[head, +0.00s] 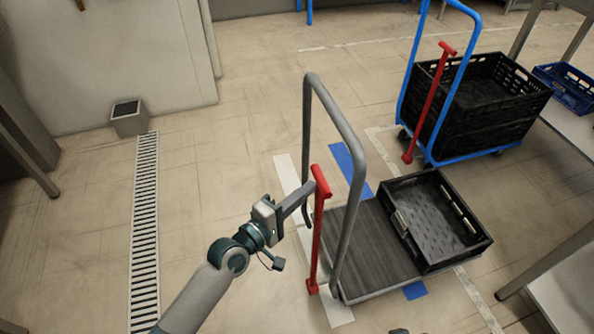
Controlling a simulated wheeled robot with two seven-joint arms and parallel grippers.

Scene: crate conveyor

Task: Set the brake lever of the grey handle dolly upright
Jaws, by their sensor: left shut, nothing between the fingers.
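The grey handle dolly (372,250) stands on the floor right of centre, its grey tube handle (345,130) rising at its left end. Its red brake lever (318,235) stands close to upright beside the handle, with a short crosspiece at the top and its foot near the deck's front left corner. My left gripper (308,189) is shut and empty, its fingertips at the upper part of the lever from the left. I cannot tell whether they touch it. My right gripper is not in view.
A black crate (455,252) sits on the right of the dolly's deck. A blue handle dolly (470,156) with black crates and its own red lever (430,100) stands behind right. Tables line the right edge. Open floor and a drain grate (145,230) lie left.

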